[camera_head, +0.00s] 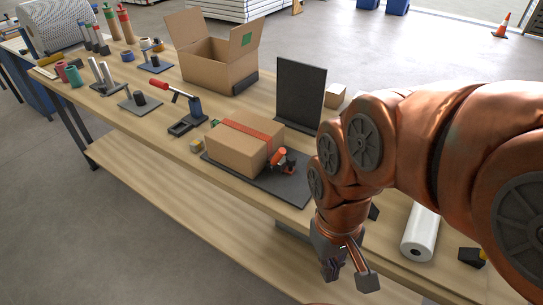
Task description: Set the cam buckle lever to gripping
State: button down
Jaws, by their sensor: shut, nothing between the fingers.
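A cardboard box (232,152) sits on a dark mat (268,190) on the workbench, with an orange-red strap (248,129) across its top. The cam buckle (288,167) is at the box's right end, near the end of the strap. It has a dark body and an orange lever (278,156). The buckle is small here, and I cannot tell the lever's exact angle. My gripper (350,276) points down at the bench's front edge, to the right of and nearer than the buckle, well apart from it. It is shut and empty.
A dark upright panel (300,93) stands behind the box. A red-handled clamp (182,108) and an open carton (210,72) stand to the left. A white roll (420,232) lies right of my arm. The floor before the bench is clear.

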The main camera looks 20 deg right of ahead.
aim_at(272, 165)
jog(key=k, duration=0.5)
jog(key=u, duration=1.7)
jog(key=i, duration=1.1)
jog(key=z, duration=2)
